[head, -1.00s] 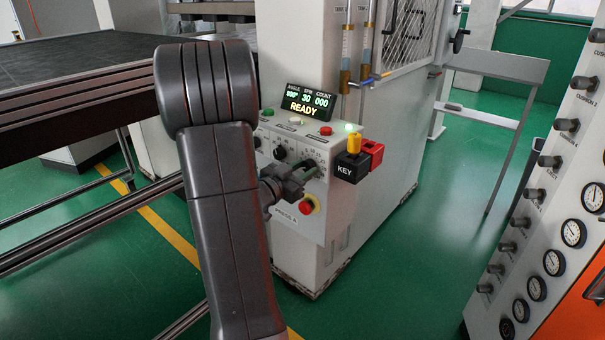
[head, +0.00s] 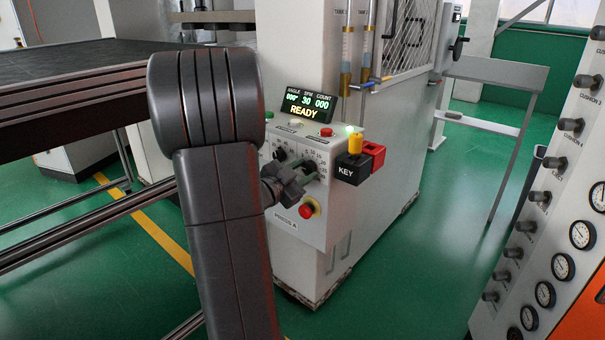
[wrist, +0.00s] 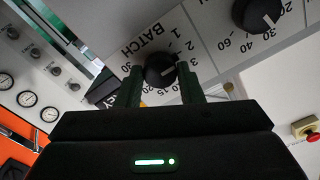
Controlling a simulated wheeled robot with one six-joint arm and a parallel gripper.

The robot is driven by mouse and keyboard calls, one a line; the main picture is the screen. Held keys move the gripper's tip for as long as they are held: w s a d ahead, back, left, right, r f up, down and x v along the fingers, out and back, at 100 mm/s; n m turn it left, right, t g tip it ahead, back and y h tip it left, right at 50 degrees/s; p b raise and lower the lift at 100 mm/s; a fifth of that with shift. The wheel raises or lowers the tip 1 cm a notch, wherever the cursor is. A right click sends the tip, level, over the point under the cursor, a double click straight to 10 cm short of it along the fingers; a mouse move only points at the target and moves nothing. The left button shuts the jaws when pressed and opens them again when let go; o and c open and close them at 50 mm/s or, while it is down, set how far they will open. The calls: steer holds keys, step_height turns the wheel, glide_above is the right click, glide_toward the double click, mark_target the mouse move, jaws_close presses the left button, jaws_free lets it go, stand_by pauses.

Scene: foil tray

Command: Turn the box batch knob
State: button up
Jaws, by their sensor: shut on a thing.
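The batch knob (wrist: 160,70) is a black round knob with a white mark, on the pale panel beside the printed word BATCH and a ring of numbers. My gripper (wrist: 163,84) has one finger on each side of it and is shut on it. The white mark points to the right in the wrist view; the exact number is not clear. In the head view my gripper (head: 309,170) is at the front of the white control box (head: 341,228), covering most of the knob.
A lit display (head: 306,103) reads READY with count 000. Another black knob (wrist: 257,14) is nearby. A gauge cabinet (head: 550,220) stands right, with green floor between.

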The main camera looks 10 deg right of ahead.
steer(key=o, duration=1)
steer(key=v, duration=1.3)
steer(key=shift+s+a+p, duration=0.25)
steer(key=shift+a+p, duration=0.05)
steer(key=shift+p, duration=0.1)
steer(key=shift+d, duration=0.1)
steer(key=x, duration=1.3)
steer(key=shift+w+d+b, duration=0.25)
steer(key=shift+w+b, duration=0.05)
steer(key=shift+b, duration=0.05)
